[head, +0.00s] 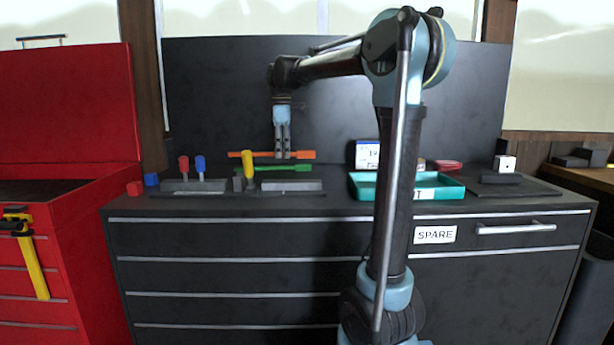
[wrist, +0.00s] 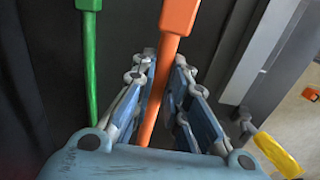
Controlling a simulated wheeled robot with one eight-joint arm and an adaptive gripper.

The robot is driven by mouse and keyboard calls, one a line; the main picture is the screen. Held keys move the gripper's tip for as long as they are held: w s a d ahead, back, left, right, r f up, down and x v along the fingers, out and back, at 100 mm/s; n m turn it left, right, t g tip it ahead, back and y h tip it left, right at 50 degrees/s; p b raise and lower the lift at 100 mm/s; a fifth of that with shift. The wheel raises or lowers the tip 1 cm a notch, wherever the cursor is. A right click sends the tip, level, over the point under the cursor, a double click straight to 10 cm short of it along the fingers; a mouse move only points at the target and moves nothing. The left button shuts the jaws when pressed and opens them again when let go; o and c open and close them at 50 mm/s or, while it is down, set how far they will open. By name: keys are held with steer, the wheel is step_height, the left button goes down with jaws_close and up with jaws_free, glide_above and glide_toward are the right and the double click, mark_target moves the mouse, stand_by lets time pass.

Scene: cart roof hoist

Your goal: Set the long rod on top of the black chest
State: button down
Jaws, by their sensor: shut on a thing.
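My gripper (head: 282,155) is shut on an orange rod (head: 304,154), which runs sideways at the rear of the black chest (head: 222,235). In the wrist view the orange rod (wrist: 178,17) passes between the fingers (wrist: 164,62). A shorter green rod (head: 289,168) runs roughly parallel, in front of the orange one; it also shows in the wrist view (wrist: 90,50), left of the fingers. I cannot tell whether the orange rod touches the chest top or hangs just above it.
A yellow-handled tool (head: 248,170), red (head: 184,167) and blue (head: 200,164) handles and grey blocks stand on the left of the top. A teal tray (head: 446,187) sits right of centre, partly behind my arm. A red chest (head: 80,240) stands at left.

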steer(key=f, duration=0.3)
steer(key=shift+a+f, duration=0.25)
steer(key=shift+a, duration=0.15)
steer(key=shift+s+f, duration=0.1)
steer(key=shift+f, duration=1.8)
steer(key=shift+f, duration=0.1)
steer(key=c, duration=1.6)
jaws_free()
step_height(320, 180, up, 12)
steer(key=shift+r, duration=0.1)
steer(key=shift+s, duration=0.15)
